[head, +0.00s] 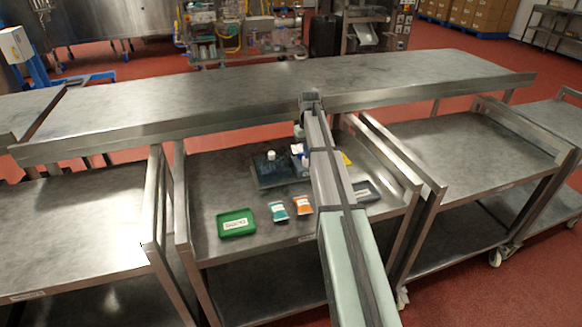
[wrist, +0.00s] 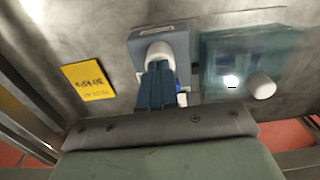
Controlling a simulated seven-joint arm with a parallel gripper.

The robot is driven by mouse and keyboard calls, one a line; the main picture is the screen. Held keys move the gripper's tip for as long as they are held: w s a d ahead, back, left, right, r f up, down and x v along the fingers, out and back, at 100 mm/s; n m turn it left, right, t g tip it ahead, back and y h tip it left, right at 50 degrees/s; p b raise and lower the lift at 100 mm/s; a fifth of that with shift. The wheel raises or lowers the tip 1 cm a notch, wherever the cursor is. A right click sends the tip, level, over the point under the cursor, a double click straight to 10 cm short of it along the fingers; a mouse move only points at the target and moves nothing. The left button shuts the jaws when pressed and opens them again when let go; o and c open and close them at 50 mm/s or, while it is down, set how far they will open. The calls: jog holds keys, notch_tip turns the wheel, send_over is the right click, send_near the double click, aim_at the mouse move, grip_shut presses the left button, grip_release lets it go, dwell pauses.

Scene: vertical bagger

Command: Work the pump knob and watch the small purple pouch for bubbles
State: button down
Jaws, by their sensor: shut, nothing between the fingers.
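In the wrist view my gripper (wrist: 157,68) is shut and empty, its dark blue fingers together at a white knob (wrist: 159,50) on a grey-blue base (wrist: 143,45). The fingertips overlap the knob's lower edge; I cannot tell whether they touch it. To the right is a see-through teal box with a white knob on its lid (wrist: 262,87); in the head view this box (head: 264,177) sits left of my arm. I cannot make out a purple pouch; a small blue and white item shows partly behind the fingers. My arm hides the gripper in the head view.
A yellow card (wrist: 88,82) lies left of the base. On the cart top (head: 212,190) are a green tray (head: 237,231), a teal pouch (head: 278,211) and an orange pouch (head: 303,205). A grey item (head: 367,190) lies right of my arm. A raised steel shelf (head: 220,95) runs behind.

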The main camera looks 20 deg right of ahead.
jog(key=shift+f, duration=0.9)
jog(key=shift+r, duration=0.1)
jog(key=shift+r, duration=1.05)
jog(key=shift+f, duration=1.15)
jog(key=shift+r, duration=0.1)
jog(key=shift+r, duration=1.05)
jog(key=shift+f, duration=0.3)
